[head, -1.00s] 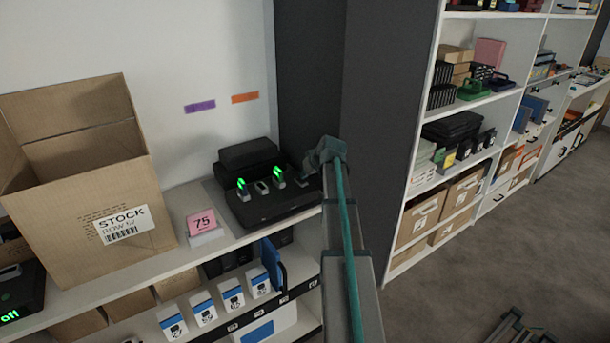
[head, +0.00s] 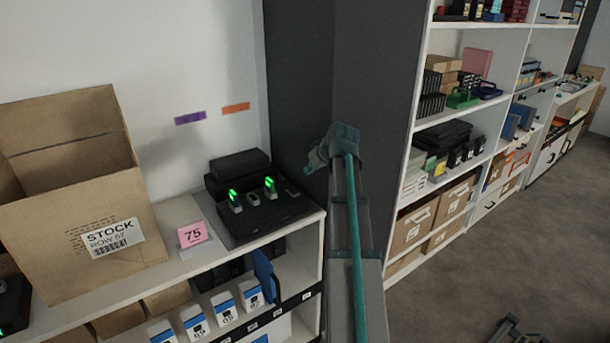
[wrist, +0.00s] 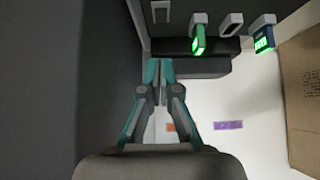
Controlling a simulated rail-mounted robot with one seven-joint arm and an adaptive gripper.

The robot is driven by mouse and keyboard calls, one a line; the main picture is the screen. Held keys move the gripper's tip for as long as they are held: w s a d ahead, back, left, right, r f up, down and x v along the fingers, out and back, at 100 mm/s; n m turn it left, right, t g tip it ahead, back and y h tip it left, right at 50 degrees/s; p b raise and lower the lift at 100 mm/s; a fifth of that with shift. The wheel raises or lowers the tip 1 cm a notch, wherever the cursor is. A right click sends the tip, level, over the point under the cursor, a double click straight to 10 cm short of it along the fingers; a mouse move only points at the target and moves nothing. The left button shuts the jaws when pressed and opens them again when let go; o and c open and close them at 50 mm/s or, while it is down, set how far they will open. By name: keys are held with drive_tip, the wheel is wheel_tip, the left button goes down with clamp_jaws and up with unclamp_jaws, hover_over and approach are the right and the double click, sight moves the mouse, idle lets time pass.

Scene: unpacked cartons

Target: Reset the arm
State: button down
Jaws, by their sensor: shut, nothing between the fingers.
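My arm rises from the bottom of the head view, and its wrist end (head: 335,146) stands in front of the dark grey column, right of the black device. In the wrist view my gripper (wrist: 160,62) is shut, its teal and grey fingers together with nothing held. The black device (head: 268,222) sits on the white shelf top and carries several small units, two with lit green displays. In the wrist view one lit unit (wrist: 198,45) and another lit unit (wrist: 264,42) show right of the fingertips. I cannot tell the exact gap to the device.
An open cardboard carton (head: 70,250) and a pink 75 card (head: 192,234) stand on the left shelf. A dark column (head: 385,80) rises behind my arm. A stocked white shelf (head: 418,85) stands to the right. The grey floor (head: 480,255) in front of it is mostly clear.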

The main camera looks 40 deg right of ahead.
drive_tip(key=shift+s+r, duration=0.15)
drive_tip(key=shift+s, duration=0.05)
idle(0.5)
drive_tip(key=s+a+f+m+g, duration=0.1)
drive_tip(key=s+a+f+g, duration=0.2)
drive_tip(key=s+a+f, duration=0.75)
drive_tip(key=w+a+f+m+g+y, duration=0.15)
drive_tip(key=a+f, duration=0.35)
drive_tip(key=f, duration=1.3)
drive_tip(key=s+a+f+m+g, duration=0.1)
drive_tip(key=s+a+f+g, duration=0.2)
drive_tip(key=s+a+f, duration=0.75)
drive_tip(key=s+a+f+n+g, duration=0.1)
drive_tip(key=s+a+f+g, duration=0.1)
drive_tip(key=s+a+f, duration=0.3)
drive_tip(key=s+a+f+n+g, duration=0.1)
drive_tip(key=s+a+f+g, duration=0.2)
drive_tip(key=s+a+f, duration=0.2)
drive_tip(key=s+a+f+n+g+h, duration=0.1)
drive_tip(key=s+a+f+n+g, duration=0.1)
drive_tip(key=s+a+f, duration=0.4)
drive_tip(key=s+f, duration=0.4)
drive_tip(key=s, duration=0.6)
drive_tip(key=shift+f, duration=0.25)
